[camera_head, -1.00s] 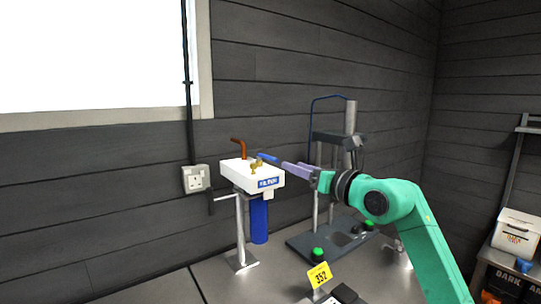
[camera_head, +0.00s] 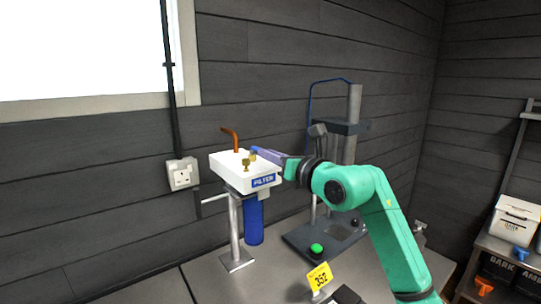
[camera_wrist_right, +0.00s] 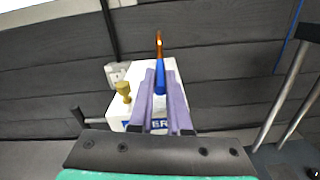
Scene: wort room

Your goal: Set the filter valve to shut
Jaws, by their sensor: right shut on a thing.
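The filter is a white box (camera_head: 232,173) with a blue "FILTER" label, held on a metal stand. A brass fitting (camera_head: 249,158) stands on its top and also shows in the wrist view (camera_wrist_right: 124,91). My right gripper (camera_head: 260,153) reaches in from the right over the box top. In the wrist view its purple fingers (camera_wrist_right: 159,100) are shut on the blue valve handle (camera_wrist_right: 161,82), which lies lengthwise between them. The fingers mostly hide the handle in the head view. My left gripper is not in view.
A copper pipe (camera_head: 230,137) rises behind the box, and a blue cylinder (camera_head: 253,222) hangs below it. A wall socket (camera_head: 183,174) is to the left. A stand with a column (camera_head: 352,120) is at the right. A yellow "352" tag (camera_head: 319,276) stands in front.

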